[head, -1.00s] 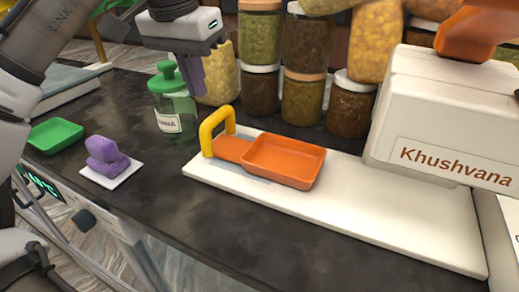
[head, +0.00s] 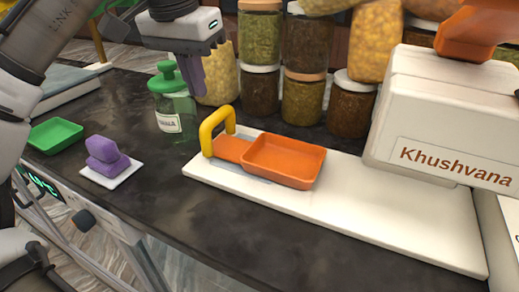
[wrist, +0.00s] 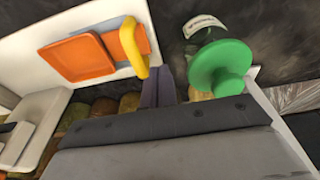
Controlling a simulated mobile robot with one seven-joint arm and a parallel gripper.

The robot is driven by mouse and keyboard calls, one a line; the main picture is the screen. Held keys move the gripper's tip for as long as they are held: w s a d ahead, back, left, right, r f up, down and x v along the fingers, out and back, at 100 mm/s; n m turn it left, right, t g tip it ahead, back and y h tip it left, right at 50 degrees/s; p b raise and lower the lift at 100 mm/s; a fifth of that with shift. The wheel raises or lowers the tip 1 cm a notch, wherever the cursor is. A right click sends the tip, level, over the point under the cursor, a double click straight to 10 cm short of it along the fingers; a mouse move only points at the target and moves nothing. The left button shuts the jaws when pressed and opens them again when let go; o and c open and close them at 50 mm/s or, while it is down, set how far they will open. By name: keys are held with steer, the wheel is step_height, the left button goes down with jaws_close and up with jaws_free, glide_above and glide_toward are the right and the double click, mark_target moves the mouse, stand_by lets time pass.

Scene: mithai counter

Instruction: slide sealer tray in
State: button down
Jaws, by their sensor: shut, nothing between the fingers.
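The orange sealer tray (head: 284,160) with a yellow upright handle (head: 217,129) lies on the left part of the white sealer base (head: 340,205). The white sealer body marked "Khushvana" (head: 447,120) stands at the right end of the base, apart from the tray.
A green-lidded jar (head: 172,108) stands just left of the handle; its lid (wrist: 220,68) fills the wrist view's right side. Several filled jars (head: 302,97) line the back. A purple sponge-like item (head: 106,157) on a white square and a green dish (head: 54,135) are left. The front counter (head: 215,222) is clear.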

steer(key=shift+f+b, duration=1.25)
steer(key=shift+f, duration=1.9)
steer(key=shift+s+d, duration=1.2)
steer(key=shift+d, duration=1.8)
steer(key=shift+s+d, duration=1.25)
steer(key=shift+d, duration=1.75)
steer(key=shift+s+d, duration=1.2)
steer(key=shift+d, duration=1.8)
steer(key=shift+w+a+r+p, duration=0.1)
steer(key=shift+w+a+p, duration=0.2)
steer(key=shift+a, duration=0.45)
steer(key=shift+w+a+p, duration=0.25)
steer(key=shift+a, duration=0.45)
step_height(320, 180, up, 2)
steer(key=shift+r+p, duration=0.2)
steer(key=shift+p, duration=1)
step_height(320, 180, up, 6)
steer(key=shift+r, duration=0.25)
